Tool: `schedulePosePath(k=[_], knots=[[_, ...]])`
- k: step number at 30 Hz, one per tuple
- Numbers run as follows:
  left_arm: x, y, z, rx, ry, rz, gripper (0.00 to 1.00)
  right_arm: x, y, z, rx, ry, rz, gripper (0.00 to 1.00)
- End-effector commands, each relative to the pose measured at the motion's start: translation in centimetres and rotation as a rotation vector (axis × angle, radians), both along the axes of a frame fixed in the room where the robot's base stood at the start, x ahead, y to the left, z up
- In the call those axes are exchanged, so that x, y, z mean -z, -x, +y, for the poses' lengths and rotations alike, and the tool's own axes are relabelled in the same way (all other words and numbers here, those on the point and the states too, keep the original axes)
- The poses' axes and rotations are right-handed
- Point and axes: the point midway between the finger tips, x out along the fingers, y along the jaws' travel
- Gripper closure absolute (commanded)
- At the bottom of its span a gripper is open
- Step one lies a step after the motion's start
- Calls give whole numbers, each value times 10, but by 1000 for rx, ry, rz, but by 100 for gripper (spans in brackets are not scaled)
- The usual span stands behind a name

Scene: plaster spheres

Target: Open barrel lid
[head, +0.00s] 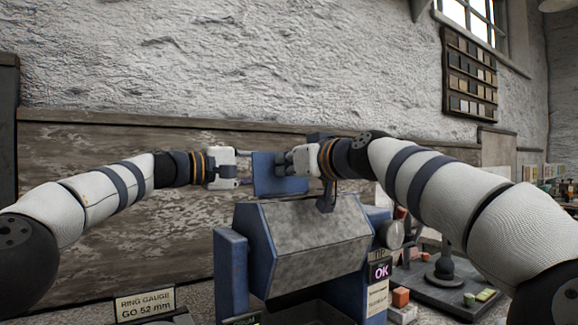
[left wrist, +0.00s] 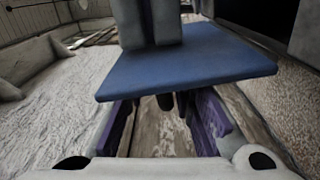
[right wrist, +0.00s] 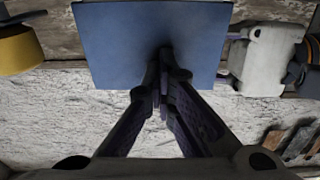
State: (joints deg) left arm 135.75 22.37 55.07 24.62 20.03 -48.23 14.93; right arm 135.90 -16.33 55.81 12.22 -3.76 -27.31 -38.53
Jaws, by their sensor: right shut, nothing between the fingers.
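The barrel (head: 310,245) is a grey, many-sided drum in a blue frame. A flat blue plate (head: 270,178), apparently the lid, stands above its back edge; how it is attached is hidden. The plate also shows in the left wrist view (left wrist: 190,65) and right wrist view (right wrist: 145,45). My left gripper (head: 247,169) is at the plate's left side. In the left wrist view its fingers (left wrist: 165,120) are apart with nothing seen between them. My right gripper (head: 283,164) is at the plate's upper right. Its fingers (right wrist: 163,75) are together, tips overlapping the plate; contact is unclear.
A lit OK sign (head: 381,271) is on the machine's right side. A ring gauge label (head: 145,304) stands at the front left. A dark board with small blocks (head: 455,285) lies at the right. A weathered wooden panel (head: 80,190) backs the bench.

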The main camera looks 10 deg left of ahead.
Motion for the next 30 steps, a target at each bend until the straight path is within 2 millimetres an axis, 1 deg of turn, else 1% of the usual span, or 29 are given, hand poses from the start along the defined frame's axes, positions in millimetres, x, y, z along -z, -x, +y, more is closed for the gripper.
schedulePosePath(k=[1, 8, 11, 14, 17, 19, 24, 27, 30], knots=[[3, 0, -5, 8, -2, 5, 70, 0, 1, 1, -2, 0, 0, 100], [1, -1, -1, -1, 1, 1, 70, 0, 1, 1, -3, 1, 2, 100], [0, 1, 3, -4, 1, 1, 70, 0, 1, 1, -3, 3, 2, 100], [-1, 8, 13, -5, 2, 0, 70, 0, 1, 1, -3, 3, 2, 100], [-1, 21, 23, -3, 4, -1, 70, 0, 1, 1, -3, 3, 2, 100], [-2, 35, 38, -5, 4, -2, 70, 0, 1, 1, -3, 3, 2, 100], [0, 66, 67, -3, 4, -1, 70, 0, 1, 1, -3, 3, 2, 100], [0, 77, 77, -1, 1, -1, 70, 0, 1, 1, -3, 3, 2, 100], [1, 83, 82, 1, 0, 1, 70, 0, 1, 1, -3, 3, 2, 100]])
